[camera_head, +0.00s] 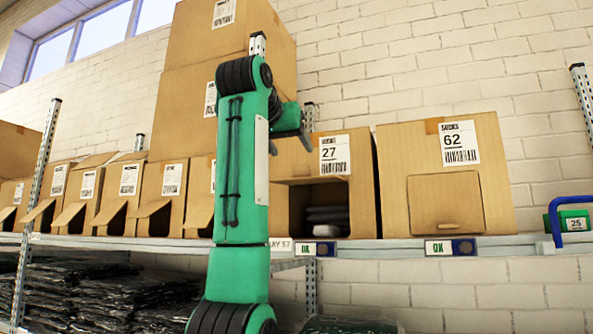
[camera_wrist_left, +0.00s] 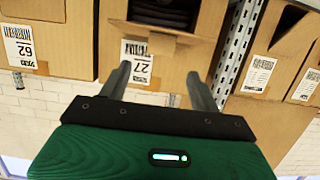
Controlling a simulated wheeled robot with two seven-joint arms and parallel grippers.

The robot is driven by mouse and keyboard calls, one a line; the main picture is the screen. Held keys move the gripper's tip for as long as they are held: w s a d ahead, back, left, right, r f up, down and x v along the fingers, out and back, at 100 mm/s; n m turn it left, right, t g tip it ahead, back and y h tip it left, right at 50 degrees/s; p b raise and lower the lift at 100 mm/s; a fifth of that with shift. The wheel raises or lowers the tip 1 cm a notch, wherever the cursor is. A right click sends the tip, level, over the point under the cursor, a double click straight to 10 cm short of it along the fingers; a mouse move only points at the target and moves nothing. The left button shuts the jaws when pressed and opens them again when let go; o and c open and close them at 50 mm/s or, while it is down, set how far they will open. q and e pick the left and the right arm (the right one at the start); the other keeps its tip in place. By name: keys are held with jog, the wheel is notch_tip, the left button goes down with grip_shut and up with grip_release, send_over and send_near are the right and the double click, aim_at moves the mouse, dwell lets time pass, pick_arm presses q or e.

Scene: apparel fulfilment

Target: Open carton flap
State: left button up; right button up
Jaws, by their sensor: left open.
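The carton labelled 27 (camera_head: 359,158) stands on the shelf with its front opening uncovered. Dark folded items (camera_head: 327,216) lie inside. Its flap (camera_head: 312,180) shows as a narrow strip jutting out at the opening's top edge. The carton labelled 62 (camera_head: 400,165) stands to its right, its flap (camera_head: 445,203) flush and closed. My left gripper (camera_head: 290,145) is at carton 27's upper front left, partly behind my arm. In the left wrist view, where the scene is upside down, its fingers (camera_wrist_left: 158,82) are apart and empty, facing carton 27's label (camera_wrist_left: 136,62). My right gripper is not in view.
Several open-fronted cartons (camera_head: 125,193) line the shelf (camera_head: 380,247) to the left. Large cartons (camera_head: 180,120) are stacked behind my arm. A metal upright (camera_head: 309,115) stands behind carton 27. A green box (camera_head: 572,222) with a blue handle is at far right.

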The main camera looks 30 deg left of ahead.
pick_arm(q)
jog(key=b+v, duration=0.1)
jog(key=v, duration=0.4)
jog(key=shift+s+b, duration=0.25)
jog(key=shift+b, duration=0.1)
